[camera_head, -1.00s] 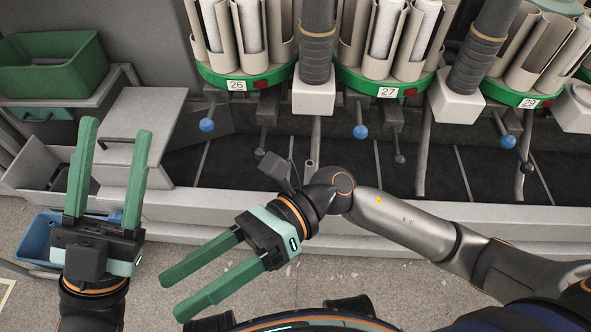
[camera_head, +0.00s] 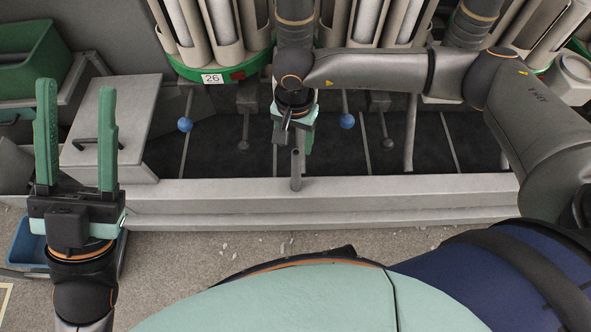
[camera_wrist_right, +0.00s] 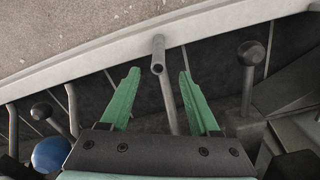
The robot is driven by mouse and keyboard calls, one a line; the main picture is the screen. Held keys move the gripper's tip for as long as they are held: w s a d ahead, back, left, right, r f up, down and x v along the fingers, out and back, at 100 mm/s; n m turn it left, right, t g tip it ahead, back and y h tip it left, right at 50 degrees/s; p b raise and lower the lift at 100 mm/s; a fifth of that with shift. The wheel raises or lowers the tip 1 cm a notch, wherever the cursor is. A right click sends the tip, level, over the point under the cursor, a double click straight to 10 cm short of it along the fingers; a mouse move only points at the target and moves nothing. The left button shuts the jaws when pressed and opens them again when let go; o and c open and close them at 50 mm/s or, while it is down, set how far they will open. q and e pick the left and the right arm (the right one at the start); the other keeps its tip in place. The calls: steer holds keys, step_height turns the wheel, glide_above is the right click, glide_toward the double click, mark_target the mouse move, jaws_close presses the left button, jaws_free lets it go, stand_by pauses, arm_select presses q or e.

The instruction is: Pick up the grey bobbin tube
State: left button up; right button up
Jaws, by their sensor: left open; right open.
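My left gripper (camera_head: 77,86) is open and empty at the far left.
Blue-knobbed levers (camera_head: 185,125) and black-knobbed levers stand along the dark trough behind the ledge (camera_head: 400,190). A blue knob (camera_wrist_right: 50,155) is near my right gripper. A grey box with a handle (camera_head: 115,110) and a green bin (camera_head: 30,65) are at left.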

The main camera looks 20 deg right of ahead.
mark_target(295, 153)
step_height(295, 153, down, 4)
steer(key=shift+b, duration=0.4)
step_height(295, 153, down, 5)
steer(key=shift+d+f+b, duration=0.1)
steer(key=shift+d+b, duration=0.05)
steer(key=shift+b, duration=0.8)
arm_select(q)
steer(key=f, duration=0.3)
steer(key=shift+w+d+n, duration=0.1)
steer(key=shift+d+n, duration=0.1)
steer(key=shift+n, duration=0.1)
arm_select(e)
jaws_close()
